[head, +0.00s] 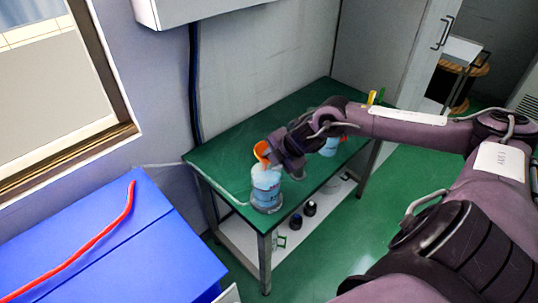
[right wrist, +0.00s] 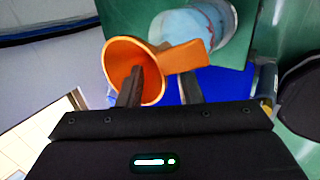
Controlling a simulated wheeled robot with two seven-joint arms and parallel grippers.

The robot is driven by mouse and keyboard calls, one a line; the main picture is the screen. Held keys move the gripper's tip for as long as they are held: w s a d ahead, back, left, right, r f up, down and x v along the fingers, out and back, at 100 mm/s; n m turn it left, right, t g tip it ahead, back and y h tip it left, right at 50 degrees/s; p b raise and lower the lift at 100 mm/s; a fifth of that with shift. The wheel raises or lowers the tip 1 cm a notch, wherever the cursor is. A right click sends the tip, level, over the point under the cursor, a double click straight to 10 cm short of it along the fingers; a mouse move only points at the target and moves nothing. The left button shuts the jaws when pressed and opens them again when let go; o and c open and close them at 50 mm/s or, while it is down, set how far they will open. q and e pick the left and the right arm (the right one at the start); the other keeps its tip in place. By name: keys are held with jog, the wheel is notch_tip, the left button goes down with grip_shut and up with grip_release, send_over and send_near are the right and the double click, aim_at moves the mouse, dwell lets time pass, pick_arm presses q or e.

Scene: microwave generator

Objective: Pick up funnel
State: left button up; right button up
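An orange funnel (head: 262,148) shows at the top of a clear, bluish bottle (head: 267,185) near the front left corner of the green table. In the right wrist view the funnel (right wrist: 118,52) turns its round mouth toward the camera, and its narrower part points right, toward the bottle (right wrist: 192,28). My right gripper (head: 276,152) is right beside the funnel. In the wrist view the fingers (right wrist: 161,74) stand apart, the left one across the funnel's mouth, the right one just below its narrower part. Contact cannot be told. My left gripper is not in view.
Another bluish container (head: 329,148) stands on the green table (head: 235,150), partly behind my right arm. Yellow (head: 371,97) and green (head: 381,96) items stand at the table's far right. A blue surface (head: 120,250) with a red strip is at front left.

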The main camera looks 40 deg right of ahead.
grip_shut()
dwell(0.4)
